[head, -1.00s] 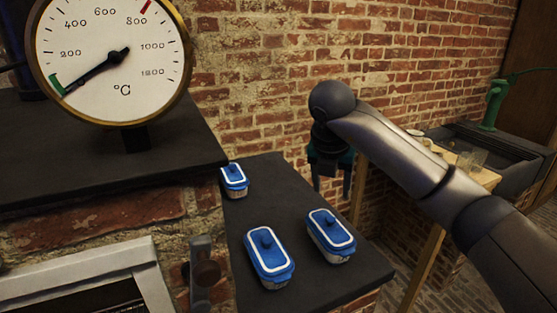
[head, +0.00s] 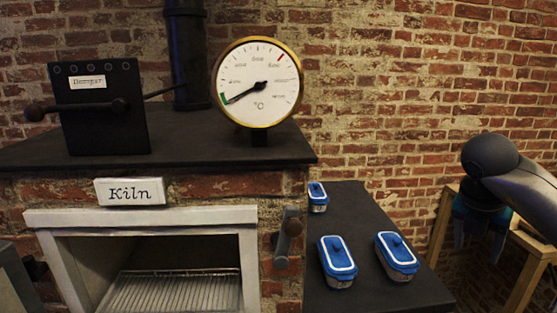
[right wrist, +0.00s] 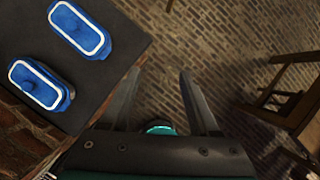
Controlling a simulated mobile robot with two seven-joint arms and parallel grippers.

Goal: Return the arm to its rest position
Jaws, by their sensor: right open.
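My right gripper (head: 478,245) is at the right of the head view, to the right of the dark shelf (head: 345,213) beside the kiln. In the right wrist view its two fingers (right wrist: 160,95) are spread apart with nothing between them, above the brick floor. My right arm (head: 525,195) comes in from the right edge. My left gripper is not in view.
Three blue-lidded jars stand on the shelf: a back one (head: 318,197), a front left one (head: 337,262) and a front right one (head: 397,257). The kiln (head: 140,216) is open at left, with a round gauge (head: 258,100) on top. A wooden table (head: 530,246) stands behind my right gripper.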

